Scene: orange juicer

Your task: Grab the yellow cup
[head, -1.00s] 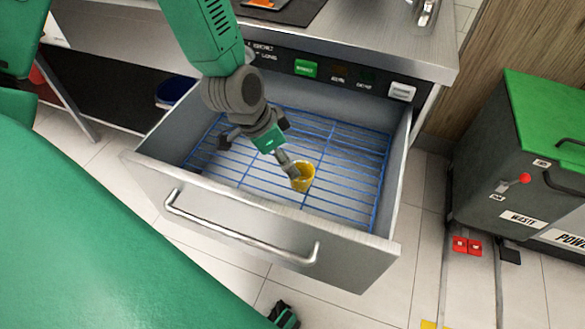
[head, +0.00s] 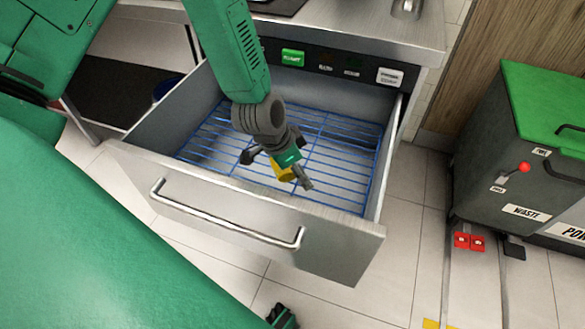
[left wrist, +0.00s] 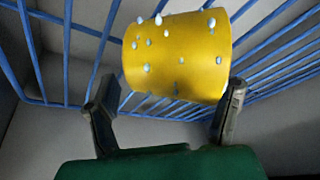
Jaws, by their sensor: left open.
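The yellow cup (head: 282,171) is on the blue wire rack inside the open drawer, partly hidden behind my left gripper in the head view. In the left wrist view the yellow cup (left wrist: 178,57) shows pale droplet-like spots on its side. My left gripper (head: 277,172) reaches down into the drawer with its fingers spread. In the left wrist view the fingers of the left gripper (left wrist: 168,100) stand apart, one toward each side of the cup's near end. I cannot tell whether they touch it.
The blue wire rack (head: 340,160) lines the drawer (head: 230,225), whose metal walls surround the gripper. A bar handle (head: 225,222) crosses its front. A grey waste bin (head: 535,150) with a green lid stands at the right. The rack right of the cup is clear.

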